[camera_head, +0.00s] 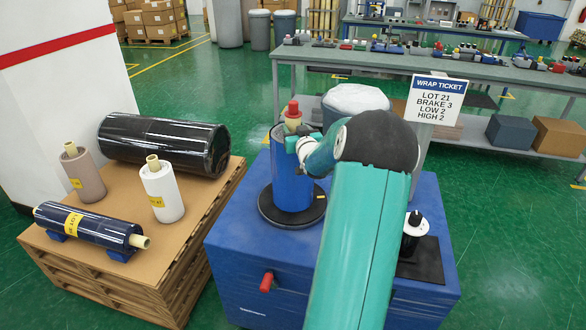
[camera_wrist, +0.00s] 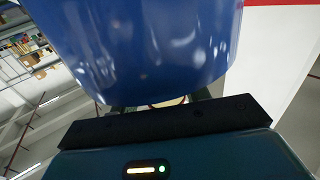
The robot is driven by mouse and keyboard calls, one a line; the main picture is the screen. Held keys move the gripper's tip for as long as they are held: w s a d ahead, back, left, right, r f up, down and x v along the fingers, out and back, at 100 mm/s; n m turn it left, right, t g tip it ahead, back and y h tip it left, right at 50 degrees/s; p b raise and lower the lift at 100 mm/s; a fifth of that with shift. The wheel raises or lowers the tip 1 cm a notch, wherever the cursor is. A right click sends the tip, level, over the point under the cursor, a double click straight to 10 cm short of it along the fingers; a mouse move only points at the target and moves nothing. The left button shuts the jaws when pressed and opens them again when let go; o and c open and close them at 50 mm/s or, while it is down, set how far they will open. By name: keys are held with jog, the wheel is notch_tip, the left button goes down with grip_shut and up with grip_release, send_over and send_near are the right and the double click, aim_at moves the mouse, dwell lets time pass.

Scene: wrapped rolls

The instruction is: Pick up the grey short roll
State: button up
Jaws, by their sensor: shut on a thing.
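A short grey-brown roll (camera_head: 84,172) with a tan core and a yellow label stands upright on the cardboard-topped pallet (camera_head: 110,255) at the left. My gripper (camera_head: 291,144) is far from it, at the top of an upright blue roll (camera_head: 292,182). My gripper is shut on the tan core of the blue roll, below a red cap (camera_head: 293,108). In the wrist view the blue roll (camera_wrist: 140,45) fills the upper middle, and a bit of core shows between the fingers (camera_wrist: 168,102). The blue roll stands over a black round plate (camera_head: 275,214); I cannot tell whether they touch.
On the pallet are a white roll (camera_head: 162,192), a long black roll (camera_head: 165,142) and a dark blue roll (camera_head: 88,228) lying on supports. The blue machine (camera_head: 240,260) carries a red knob (camera_head: 267,280) and a black-and-white spindle (camera_head: 411,232). A ticket sign (camera_head: 436,98) stands behind.

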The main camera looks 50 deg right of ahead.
grip_shut()
jog(key=shift+r, duration=0.1)
